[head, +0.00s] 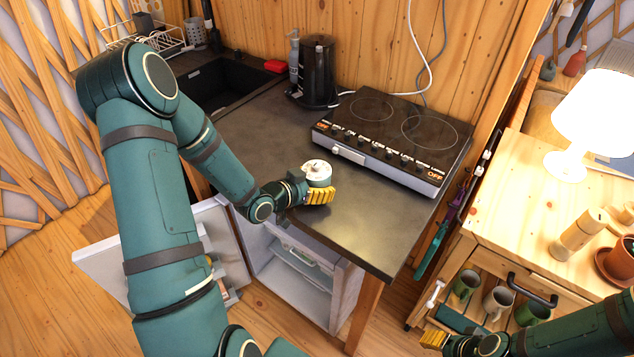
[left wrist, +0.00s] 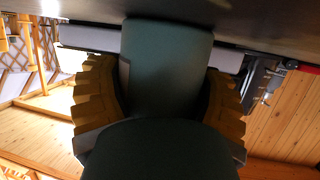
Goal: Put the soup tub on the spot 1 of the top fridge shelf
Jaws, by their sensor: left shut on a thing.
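The soup tub (head: 317,170), a small round tub with a whitish lid, is in my left gripper (head: 320,194) at the counter's front edge. My left gripper is shut on it; its yellow fingers cover the tub's lower part. In the left wrist view the tub's dark side (left wrist: 166,65) fills the space between the fingers. I cannot tell whether the tub touches the counter. The small white fridge (head: 258,244) stands open under the counter, below the gripper. Its upper inside is partly hidden by the countertop and my arm. My right gripper (head: 434,341) is at the bottom right, away from the tub; its opening is unclear.
The fridge door (head: 97,256) stands open to the left, partly behind my left arm. The dark countertop (head: 375,228) overhangs the fridge. A hob (head: 395,135) and black kettle (head: 316,72) stand behind. A wooden cart (head: 510,235) with a lamp and mugs is at right.

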